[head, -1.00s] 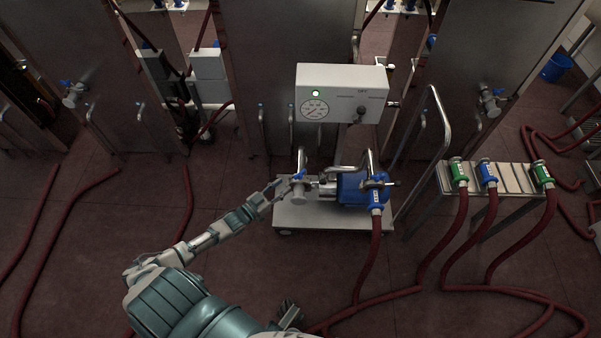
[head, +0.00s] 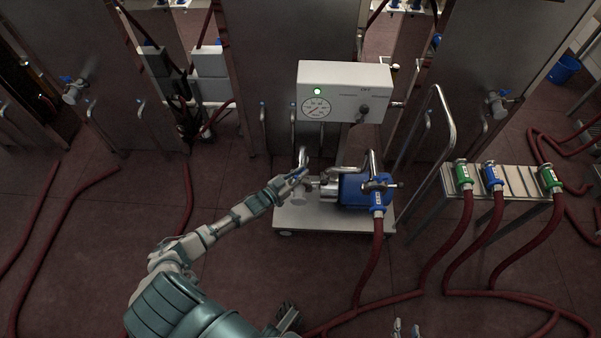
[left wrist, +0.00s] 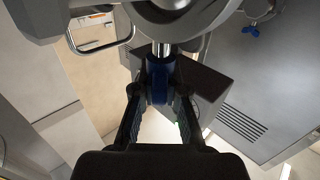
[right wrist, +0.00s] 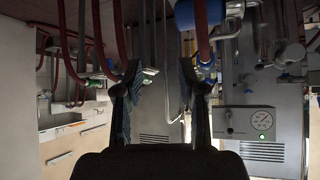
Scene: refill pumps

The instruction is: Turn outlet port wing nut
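The pump with its blue motor (head: 352,188) stands on a wheeled cart (head: 330,218) in the head view. My left gripper (head: 298,176) is at the pump's left, outlet side and largely covers the wing nut there. In the left wrist view, the blue wing nut (left wrist: 160,80) lies between the two fingers of my left gripper (left wrist: 160,92). The fingers are apart, with narrow gaps seen beside the nut; contact cannot be made out. My right gripper (head: 406,327) shows at the bottom edge of the head view. Its fingers are open and empty in the right wrist view (right wrist: 160,85).
A control box (head: 343,92) with gauge and green light stands above the pump. A metal table (head: 515,180) at right holds green and blue hose fittings. Red hoses (head: 372,260) cross the floor. Tall steel tanks (head: 285,60) stand behind.

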